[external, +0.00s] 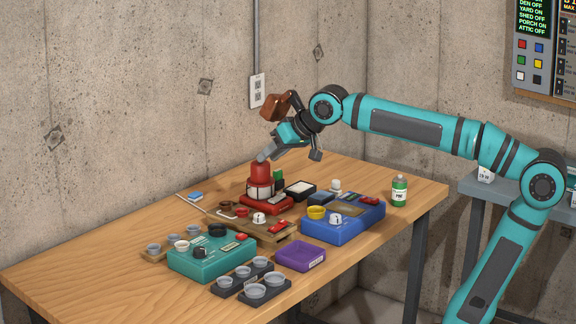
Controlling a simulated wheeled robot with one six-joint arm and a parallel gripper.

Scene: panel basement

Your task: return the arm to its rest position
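My teal arm (405,124) reaches left over the wooden table (358,258), bent at the elbow. My gripper (289,155) is at its end, above the back part of the table, angled downward. Its fingers look spread apart, with nothing visible between them. One fingertip lies just over the top of a red domed device (260,172) in this view; I cannot tell whether they touch. A brown block-shaped piece (275,107) shows beside the wrist; how it is attached is unclear.
A blue box (345,226), a teal box (196,266), a purple tray (300,257) and dark cup holders (226,291) crowd the table. A green bottle (399,191) stands at the right. Concrete walls are behind; a panel (546,52) hangs upper right. The table's left end is clear.

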